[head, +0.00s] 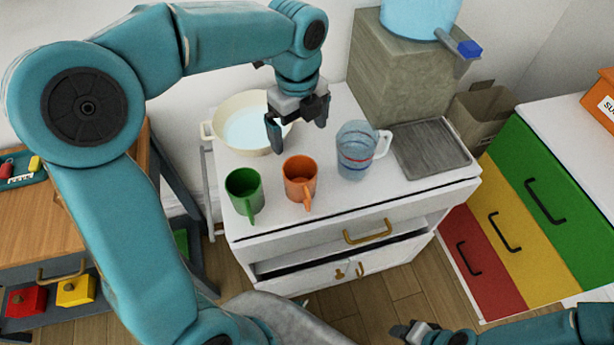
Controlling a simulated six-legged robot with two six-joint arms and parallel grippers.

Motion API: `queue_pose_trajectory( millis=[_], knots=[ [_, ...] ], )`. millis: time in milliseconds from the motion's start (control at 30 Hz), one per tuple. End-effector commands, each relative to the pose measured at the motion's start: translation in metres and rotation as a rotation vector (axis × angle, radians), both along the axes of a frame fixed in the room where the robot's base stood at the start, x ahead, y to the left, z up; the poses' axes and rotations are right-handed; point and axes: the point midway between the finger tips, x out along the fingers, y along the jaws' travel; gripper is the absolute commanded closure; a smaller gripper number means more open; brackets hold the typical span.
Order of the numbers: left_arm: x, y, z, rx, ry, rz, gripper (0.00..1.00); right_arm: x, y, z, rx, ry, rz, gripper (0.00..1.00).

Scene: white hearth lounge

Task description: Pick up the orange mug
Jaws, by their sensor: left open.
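The orange mug (299,178) stands upright on the white cabinet top (330,210), its handle facing the front. A green mug (243,190) stands to its left and a clear jug (355,150) to its right. My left gripper (296,136) is open and empty, pointing down above and behind the orange mug, apart from it. It overlaps the right side of a cream pot in the picture. My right gripper (408,332) is low at the bottom edge, away from the mugs; its jaws are too unclear to read.
The cream pot (228,135) holds pale liquid behind the mugs. A grey tray (432,148) lies to the right. A stone-like block (395,75) bears a blue water container (415,15) with a tap. The cabinet's drawer (340,250) is partly open. Coloured drawers (500,220) stand right.

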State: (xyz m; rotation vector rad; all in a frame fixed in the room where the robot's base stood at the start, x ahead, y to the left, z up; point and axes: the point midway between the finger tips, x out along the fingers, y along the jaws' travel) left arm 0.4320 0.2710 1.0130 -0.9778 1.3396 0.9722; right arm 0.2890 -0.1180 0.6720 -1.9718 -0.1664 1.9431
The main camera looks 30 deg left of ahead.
Motion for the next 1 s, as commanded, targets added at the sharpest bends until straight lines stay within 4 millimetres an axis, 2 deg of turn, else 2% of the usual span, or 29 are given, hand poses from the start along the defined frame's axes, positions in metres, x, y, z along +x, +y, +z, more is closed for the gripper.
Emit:
queue_pose_trajectory(
  millis=[400, 500, 667, 900, 1000],
  knots=[
    [-0.005, -0.001, -0.089, -0.001, 0.007, 0.003, 0.00, 0.000, 0.000, -0.010, 0.000, 0.000, 0.000, 0.57],
    [-0.003, -0.002, -0.102, 0.000, 0.003, 0.001, 0.00, 0.000, 0.000, -0.010, 0.000, 0.000, 0.000, 0.57],
    [-0.001, -0.002, -0.113, -0.001, 0.003, 0.000, 0.00, 0.000, 0.000, -0.011, 0.000, 0.000, 0.000, 0.57],
    [0.002, -0.003, -0.151, -0.002, 0.005, -0.001, 0.00, 0.000, 0.000, -0.011, 0.000, 0.000, 0.000, 0.57],
    [0.002, -0.003, -0.160, -0.001, 0.003, -0.001, 0.00, 0.000, 0.000, -0.012, 0.000, 0.000, 0.000, 0.57]
  ],
)
